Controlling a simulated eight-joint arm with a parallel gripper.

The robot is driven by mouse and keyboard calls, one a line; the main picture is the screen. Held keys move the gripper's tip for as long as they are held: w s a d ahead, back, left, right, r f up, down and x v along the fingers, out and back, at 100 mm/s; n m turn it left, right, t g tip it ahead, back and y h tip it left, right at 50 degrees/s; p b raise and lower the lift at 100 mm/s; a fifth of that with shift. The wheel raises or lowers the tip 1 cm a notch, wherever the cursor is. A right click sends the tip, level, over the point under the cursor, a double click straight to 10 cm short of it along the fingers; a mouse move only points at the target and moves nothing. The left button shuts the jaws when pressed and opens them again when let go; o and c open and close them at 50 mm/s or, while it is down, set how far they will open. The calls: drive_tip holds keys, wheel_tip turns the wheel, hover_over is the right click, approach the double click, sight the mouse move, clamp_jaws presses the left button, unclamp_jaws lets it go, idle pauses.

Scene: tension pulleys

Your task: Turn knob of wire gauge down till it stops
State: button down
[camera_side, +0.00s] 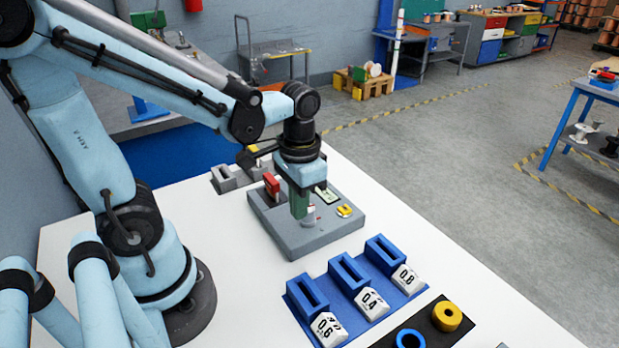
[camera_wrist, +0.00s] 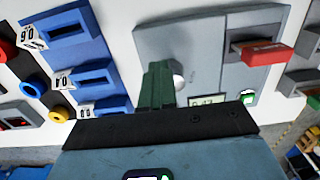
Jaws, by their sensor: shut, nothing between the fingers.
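The grey wire gauge (camera_side: 295,240) lies on the white table below my gripper; it also shows in the wrist view (camera_wrist: 180,45). A small silver round part (camera_wrist: 179,81), which looks like the knob, shows right beside my fingers in the wrist view. It is partly hidden by them. My gripper (camera_side: 301,212) points down over the gauge with its green fingers (camera_wrist: 157,85) shut and empty. I cannot tell whether the fingertips touch the knob. A small display (camera_wrist: 207,100) sits on the gauge, its digits partly hidden.
A red block (camera_side: 271,184) and a yellow part (camera_side: 345,210) are on the gauge. Blue slotted holders (camera_side: 349,273) with number tags stand nearby. A black strip (camera_side: 427,325) holds a yellow ring (camera_side: 447,316) and a blue ring (camera_side: 410,339).

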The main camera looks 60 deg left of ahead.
drive_tip(key=shift+a+f+t, duration=0.25)
drive_tip(key=shift+f+t, duration=0.05)
drive_tip(key=shift+f, duration=0.2)
drive_tip(key=shift+s+a, duration=0.1)
drive_tip(key=shift+a, duration=1)
idle(0.3)
drive_tip(key=shift+s+d, duration=0.1)
drive_tip(key=shift+s, duration=0.15)
wheel_tip(320, 180, up, 6)
drive_tip(key=shift+d, duration=0.15)
idle(0.3)
